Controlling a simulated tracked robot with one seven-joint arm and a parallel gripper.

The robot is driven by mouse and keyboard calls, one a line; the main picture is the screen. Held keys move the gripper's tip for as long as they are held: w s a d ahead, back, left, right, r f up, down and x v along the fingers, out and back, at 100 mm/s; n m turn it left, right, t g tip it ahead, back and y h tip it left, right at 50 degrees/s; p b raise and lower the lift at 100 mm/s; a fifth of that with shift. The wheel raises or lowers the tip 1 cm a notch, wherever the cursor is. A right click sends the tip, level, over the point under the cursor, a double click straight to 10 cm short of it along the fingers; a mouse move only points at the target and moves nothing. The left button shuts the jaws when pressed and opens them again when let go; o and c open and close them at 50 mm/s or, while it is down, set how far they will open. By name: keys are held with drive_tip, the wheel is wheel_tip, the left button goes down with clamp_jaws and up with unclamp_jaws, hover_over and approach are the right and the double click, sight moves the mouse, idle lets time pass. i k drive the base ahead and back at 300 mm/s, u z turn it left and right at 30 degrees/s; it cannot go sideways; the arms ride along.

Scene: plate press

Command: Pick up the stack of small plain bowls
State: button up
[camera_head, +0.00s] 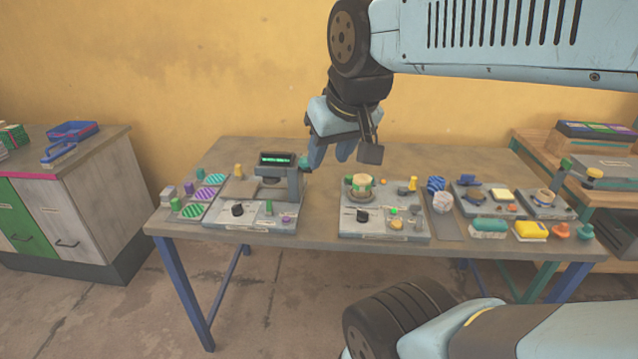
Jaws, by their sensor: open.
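I cannot clearly make out a stack of small plain bowls; things on the table are small at this distance. A small pale grey stacked item (168,193) stands at the table's left end, but I cannot tell whether it is bowls. A round cream and green piece (361,182) sits on the middle grey station. My gripper (344,152) is open and points down, in front of the yellow wall and above the table's back part. Nothing shows between its fingers. It hides a little of the table's back edge.
The long table (330,228) carries a press station with a green display (277,160), striped discs (193,210), a middle station (383,222) and small trays on the right. A cabinet (85,210) stands left, wooden shelves (560,150) right. A bare gap lies between the two stations.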

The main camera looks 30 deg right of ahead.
sight(362, 182)
drive_tip(key=z, duration=0.3)
drive_tip(key=i, duration=0.1)
drive_tip(key=u, duration=1.85)
drive_tip(key=k, duration=1.6)
drive_tip(key=z, duration=1.4)
drive_tip(key=i, duration=1)
